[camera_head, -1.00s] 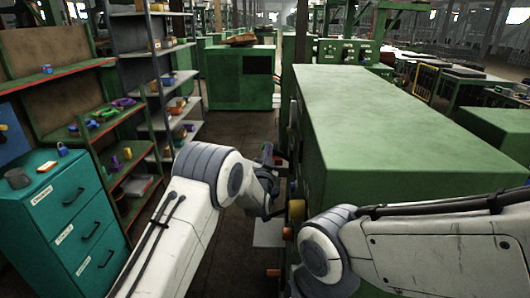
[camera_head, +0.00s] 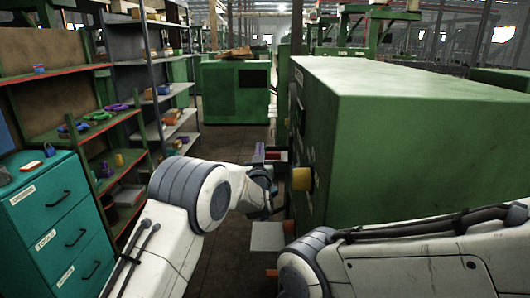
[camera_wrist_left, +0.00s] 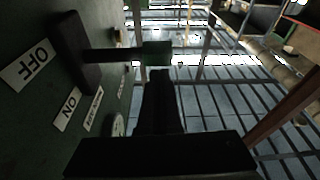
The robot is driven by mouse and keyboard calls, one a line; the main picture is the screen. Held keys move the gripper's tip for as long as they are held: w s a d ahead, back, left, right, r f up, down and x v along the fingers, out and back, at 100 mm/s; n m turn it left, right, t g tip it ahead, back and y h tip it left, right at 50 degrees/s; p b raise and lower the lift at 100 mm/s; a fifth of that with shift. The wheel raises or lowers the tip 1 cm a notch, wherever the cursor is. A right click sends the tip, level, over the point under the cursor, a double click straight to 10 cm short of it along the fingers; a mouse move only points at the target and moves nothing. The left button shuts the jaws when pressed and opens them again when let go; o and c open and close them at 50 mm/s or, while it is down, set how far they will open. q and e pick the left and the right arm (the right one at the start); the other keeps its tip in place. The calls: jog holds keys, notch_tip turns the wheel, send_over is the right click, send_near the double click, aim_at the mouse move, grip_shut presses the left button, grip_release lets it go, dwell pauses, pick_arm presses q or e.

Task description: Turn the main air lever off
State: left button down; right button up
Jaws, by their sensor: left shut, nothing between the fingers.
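The lever shows in the left wrist view as a dark bar (camera_wrist_left: 76,52) on the dark green panel (camera_wrist_left: 30,115), with an arm reaching out to a greenish block end (camera_wrist_left: 157,53). The bar stands beside the OFF label (camera_wrist_left: 29,66), with the ON label (camera_wrist_left: 67,109) below it. My left gripper (camera_wrist_left: 160,78) is shut and empty, its dark fingers just below the block end; I cannot tell if they touch. In the head view my left gripper (camera_head: 262,158) is small, at the left side of the green machine (camera_head: 400,130). My right gripper is out of view; only its arm shows.
A yellow round part (camera_head: 302,179) sticks out of the machine's side close to my left gripper. A pale plate (camera_head: 267,237) lies below. A teal drawer cabinet (camera_head: 62,225) and shelves (camera_head: 165,90) stand at left. The aisle floor (camera_head: 222,138) is clear.

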pick_arm(q)
jog(key=s+a+f+n+y+b, duration=0.1)
jog(key=s+n+b, duration=0.3)
jog(key=s, duration=0.7)
jog(key=shift+s+a+f+n+b, duration=0.3)
jog(key=shift+f+n+b, duration=0.15)
jog(key=shift+b, duration=0.6)
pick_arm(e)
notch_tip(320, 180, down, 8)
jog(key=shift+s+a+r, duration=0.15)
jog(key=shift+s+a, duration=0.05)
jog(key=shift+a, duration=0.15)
